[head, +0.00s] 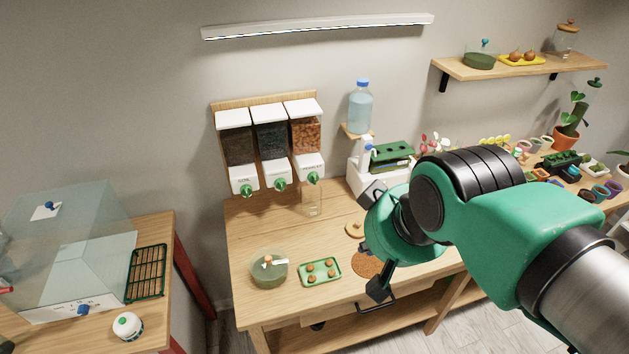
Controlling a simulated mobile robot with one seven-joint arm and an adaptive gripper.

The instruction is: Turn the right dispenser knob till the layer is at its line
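Three dispensers hang on a wooden wall board. The right dispenser (306,136) holds orange-brown chunks behind a clear front. Its green knob (313,178) sits on the white lower part, under a small label. A clear glass jar (312,201) stands on the table below this knob. Any layer or line in the jar is too small to tell. My gripper (374,242) is to the right of the jar and nearer the camera, apart from the knob. Its two dark fingers are spread wide, with nothing seen between them.
The left knob (248,190) and middle knob (281,184) are close by. A clear box (75,245) stands at left.

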